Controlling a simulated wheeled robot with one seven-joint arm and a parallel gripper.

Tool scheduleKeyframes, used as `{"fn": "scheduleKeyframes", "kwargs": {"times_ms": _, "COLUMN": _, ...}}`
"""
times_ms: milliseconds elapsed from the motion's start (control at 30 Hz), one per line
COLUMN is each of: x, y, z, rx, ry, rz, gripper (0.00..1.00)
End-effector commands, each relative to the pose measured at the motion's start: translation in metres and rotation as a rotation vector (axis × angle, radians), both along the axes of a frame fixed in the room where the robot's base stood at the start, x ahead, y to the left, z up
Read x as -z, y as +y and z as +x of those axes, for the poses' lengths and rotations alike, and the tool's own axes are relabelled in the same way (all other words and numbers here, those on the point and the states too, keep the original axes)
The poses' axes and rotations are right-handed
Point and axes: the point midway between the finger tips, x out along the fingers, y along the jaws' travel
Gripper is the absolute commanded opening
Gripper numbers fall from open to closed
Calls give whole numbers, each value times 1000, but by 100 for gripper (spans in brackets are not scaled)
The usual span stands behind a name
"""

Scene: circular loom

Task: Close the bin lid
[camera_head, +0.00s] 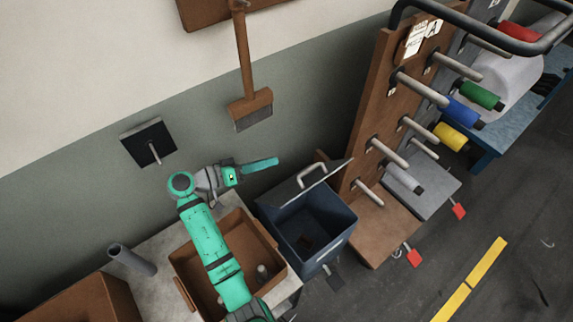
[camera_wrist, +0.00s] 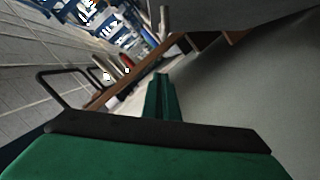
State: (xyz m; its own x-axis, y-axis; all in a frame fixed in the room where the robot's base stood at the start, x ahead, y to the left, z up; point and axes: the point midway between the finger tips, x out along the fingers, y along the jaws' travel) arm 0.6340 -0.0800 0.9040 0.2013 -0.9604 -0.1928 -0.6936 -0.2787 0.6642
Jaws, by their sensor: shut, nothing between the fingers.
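The dark blue-grey bin (camera_head: 325,256) stands in the middle of the head view. Its lid (camera_head: 287,189) is raised at the back, with a pale handle (camera_head: 313,171) at its top, and the bin's inside shows with something brown at the bottom. My gripper (camera_head: 277,160) is shut and empty, level with the lid's top and to its left, near the wall. A gap shows between the fingertips and the handle in the head view. In the wrist view the shut fingers (camera_wrist: 160,88) point forward; a dark loop (camera_wrist: 62,88) shows at left, and I cannot tell what it belongs to.
A brown crate (camera_head: 181,287) stands on a pale table left of the bin, under my arm. A wooden spool rack (camera_head: 362,128) with pegs stands close on the right. Open floor lies at front right.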

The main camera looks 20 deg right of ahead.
Motion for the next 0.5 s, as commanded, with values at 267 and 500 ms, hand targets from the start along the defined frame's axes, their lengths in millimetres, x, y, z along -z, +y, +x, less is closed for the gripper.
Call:
{"fn": "scheduleKeyframes", "kwargs": {"times_ms": 267, "x": 8, "y": -42, "z": 8, "rx": 2, "ry": 3, "rz": -2, "gripper": 0}}
{"fn": "scheduleKeyframes", "kwargs": {"times_ms": 500, "x": 17, "y": -84, "z": 17, "rx": 1, "ry": 4, "rz": -4, "gripper": 0}}
